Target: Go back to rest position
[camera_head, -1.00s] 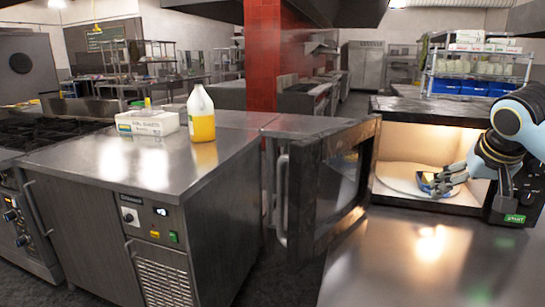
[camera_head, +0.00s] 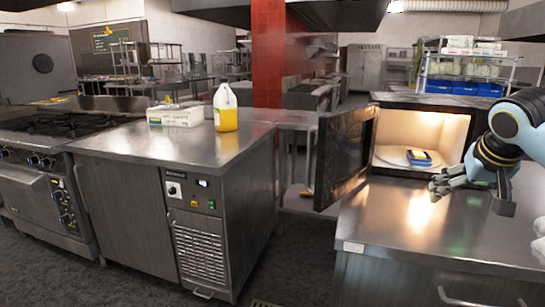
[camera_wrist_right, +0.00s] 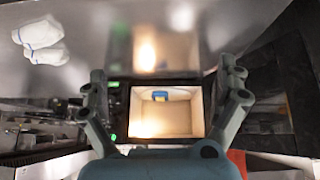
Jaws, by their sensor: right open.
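My right gripper (camera_head: 446,183) is in front of the open microwave, over the steel counter. In the right wrist view its two fingers (camera_wrist_right: 166,100) are spread wide with nothing between them. The microwave (camera_head: 425,100) is lit inside and its door (camera_head: 345,150) stands open to the left. My left gripper is not in view.
The steel counter (camera_head: 390,225) in front of the microwave is mostly bare. White cloth-like bundles (camera_wrist_right: 40,40) lie on it. A separate counter at left (camera_head: 150,150) holds a yellow jug (camera_head: 225,112) and a white box (camera_head: 175,116). A stove (camera_head: 50,125) stands farther left.

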